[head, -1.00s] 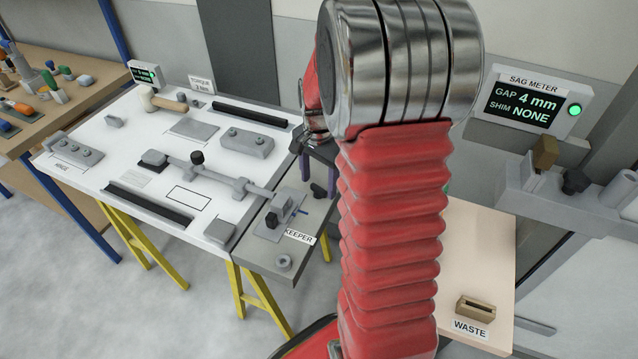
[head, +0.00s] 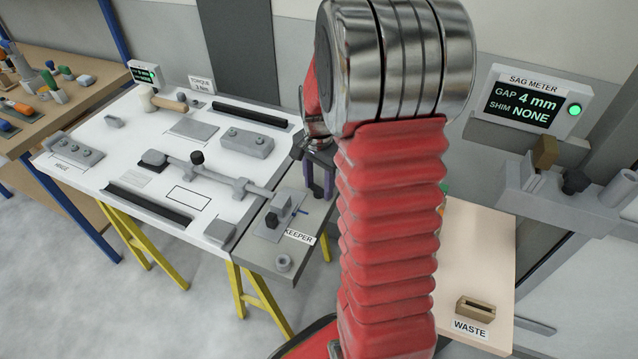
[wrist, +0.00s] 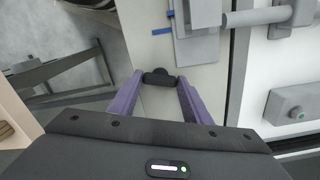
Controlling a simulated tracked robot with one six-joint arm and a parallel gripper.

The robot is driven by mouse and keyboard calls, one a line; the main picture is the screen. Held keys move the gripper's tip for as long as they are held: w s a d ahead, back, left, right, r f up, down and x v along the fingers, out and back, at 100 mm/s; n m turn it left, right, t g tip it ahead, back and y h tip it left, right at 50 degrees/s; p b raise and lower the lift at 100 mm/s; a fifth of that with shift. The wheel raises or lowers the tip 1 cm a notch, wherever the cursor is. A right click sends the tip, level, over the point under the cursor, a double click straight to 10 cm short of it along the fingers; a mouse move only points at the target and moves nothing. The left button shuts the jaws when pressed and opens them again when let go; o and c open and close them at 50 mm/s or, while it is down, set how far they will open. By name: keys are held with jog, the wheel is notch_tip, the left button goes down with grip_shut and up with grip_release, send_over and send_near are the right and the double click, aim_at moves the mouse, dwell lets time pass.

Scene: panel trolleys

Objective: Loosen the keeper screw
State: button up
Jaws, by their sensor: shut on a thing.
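The grey keeper block (head: 281,203) stands on a plate beside the KEEPER label (head: 299,237), with a black piece (head: 271,220) at its front; I cannot tell whether that is the keeper screw. My gripper (head: 321,180) is partly behind my arm, at the back right of the keeper block. In the wrist view its purple fingers (wrist: 159,78) are shut on a dark piece with a rounded middle (wrist: 158,72). It is over the pale board, apart from the keeper block, which shows at the top (wrist: 206,14). Its height above the board is unclear.
A rod and clamps (head: 215,177) lie on the white table (head: 130,135) left of the keeper. A round grey part (head: 284,263) sits on the board's front. The sag meter (head: 533,102) reads GAP 4 mm, SHIM NONE. The WASTE slot (head: 475,309) is at right.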

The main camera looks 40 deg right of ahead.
aim_at(318, 187)
jog(key=shift+n, duration=0.4)
jog(key=shift+c, duration=0.5)
jog(key=shift+n, duration=0.8)
jog(key=shift+w, duration=0.1)
jog(key=o, duration=1)
jog(key=shift+o, duration=0.2)
notch_tip(318, 187, up, 14)
jog(key=shift+f, duration=0.15)
